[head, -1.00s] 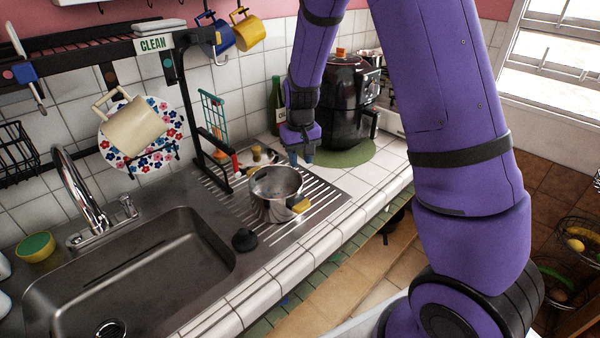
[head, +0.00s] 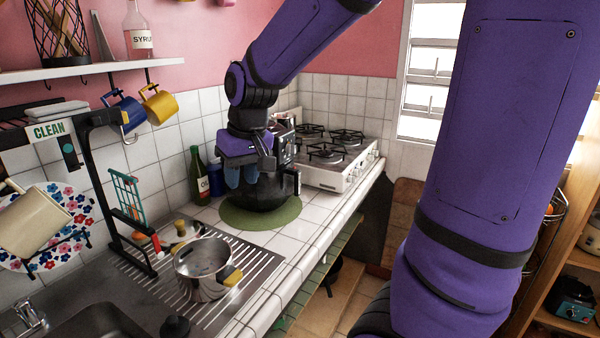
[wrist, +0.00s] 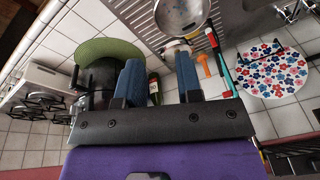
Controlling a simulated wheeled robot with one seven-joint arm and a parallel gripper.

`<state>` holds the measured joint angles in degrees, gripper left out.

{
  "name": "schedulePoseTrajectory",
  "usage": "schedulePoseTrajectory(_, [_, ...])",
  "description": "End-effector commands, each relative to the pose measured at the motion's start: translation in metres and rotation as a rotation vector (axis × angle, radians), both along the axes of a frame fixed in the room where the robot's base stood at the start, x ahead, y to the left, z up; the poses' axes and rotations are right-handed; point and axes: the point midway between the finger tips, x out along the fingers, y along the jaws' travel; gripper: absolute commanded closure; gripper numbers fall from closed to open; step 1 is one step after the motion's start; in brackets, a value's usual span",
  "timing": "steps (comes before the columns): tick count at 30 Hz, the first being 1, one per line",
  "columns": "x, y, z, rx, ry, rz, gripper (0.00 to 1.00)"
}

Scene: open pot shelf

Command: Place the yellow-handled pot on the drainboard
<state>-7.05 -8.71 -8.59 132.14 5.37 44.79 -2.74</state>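The steel pot with a yellow handle (head: 205,264) stands upright on the ribbed drainboard (head: 250,284), right of the sink. Its yellow grip faces the front right. The pot also shows at the top of the wrist view (wrist: 181,14), cut off by the frame edge.
A black rack post (head: 118,205) rises at the drainboard's left. A green bottle (head: 199,178) stands by the wall. Counter tiles right of the drainboard are clear.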

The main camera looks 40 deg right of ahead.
Motion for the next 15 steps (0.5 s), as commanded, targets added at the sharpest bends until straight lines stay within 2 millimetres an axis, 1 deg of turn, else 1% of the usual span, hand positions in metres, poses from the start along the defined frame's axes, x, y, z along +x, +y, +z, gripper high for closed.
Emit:
schedulePoseTrajectory(1, [-0.015,0.000,0.012,0.000,-0.025,0.002,0.67])
schedulePoseTrajectory(5, [-0.049,0.000,0.033,-0.006,-0.077,0.010,0.67])
schedulePoseTrajectory(6, [-0.061,0.000,0.039,-0.010,-0.091,0.013,0.67])
schedulePoseTrajectory(10, [-0.096,0.000,0.053,-0.026,-0.143,0.017,0.67])
schedulePoseTrajectory(15, [-0.139,0.001,0.063,-0.056,-0.204,0.020,0.67])
